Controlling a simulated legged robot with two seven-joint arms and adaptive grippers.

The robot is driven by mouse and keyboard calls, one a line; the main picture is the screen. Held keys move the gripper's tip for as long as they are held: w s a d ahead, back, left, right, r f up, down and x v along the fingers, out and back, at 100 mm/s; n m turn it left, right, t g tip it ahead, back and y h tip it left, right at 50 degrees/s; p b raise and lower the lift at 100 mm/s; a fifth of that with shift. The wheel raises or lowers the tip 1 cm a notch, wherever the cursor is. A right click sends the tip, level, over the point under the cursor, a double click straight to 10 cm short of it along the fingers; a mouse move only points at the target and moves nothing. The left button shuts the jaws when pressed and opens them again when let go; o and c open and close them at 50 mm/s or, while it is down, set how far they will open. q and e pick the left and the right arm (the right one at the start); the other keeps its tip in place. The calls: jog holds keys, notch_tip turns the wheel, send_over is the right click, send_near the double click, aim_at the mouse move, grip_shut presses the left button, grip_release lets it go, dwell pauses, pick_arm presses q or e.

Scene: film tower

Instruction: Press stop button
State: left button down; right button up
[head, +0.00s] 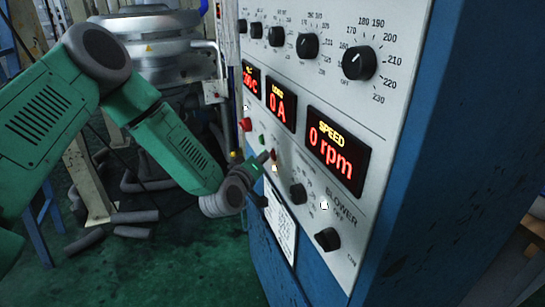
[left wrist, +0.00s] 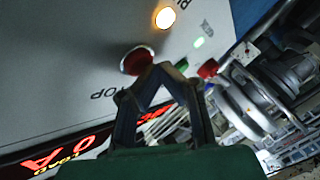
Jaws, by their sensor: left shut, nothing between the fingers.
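The red stop button (left wrist: 137,60) is on the light grey control panel, with part of its "STOP" lettering readable in the left wrist view. In the head view the small red button (head: 274,154) shows just beyond my fingertips. My left gripper (head: 264,157) is shut and empty, with its tips pointing at the panel. In the left wrist view the gripper tips (left wrist: 155,73) overlap the lower right edge of the button. I cannot tell whether they touch it or whether it is pushed in. My right gripper is not in view.
A green button (left wrist: 182,64) and another red button (left wrist: 208,69) are close by. The speed display (head: 335,153) reads 0 rpm and the load display (head: 281,105) reads 0 A. Black knobs (head: 328,239) stick out below. Metal machinery (head: 160,45) stands behind my arm.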

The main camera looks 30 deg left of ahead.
pick_arm(q)
jog(key=shift+a, duration=0.1)
jog(key=shift+w+a+f, duration=0.1)
jog(key=shift+a+f, duration=0.05)
jog(key=shift+a, duration=0.2)
jog(key=shift+d, duration=0.15)
jog(key=shift+s+d+r, duration=0.2)
jog(key=shift+s, duration=0.05)
jog(key=shift+s+r+p, duration=0.15)
jog(key=shift+s+p, duration=0.2)
jog(key=shift+s, duration=0.2)
jog(key=shift+a, duration=0.2)
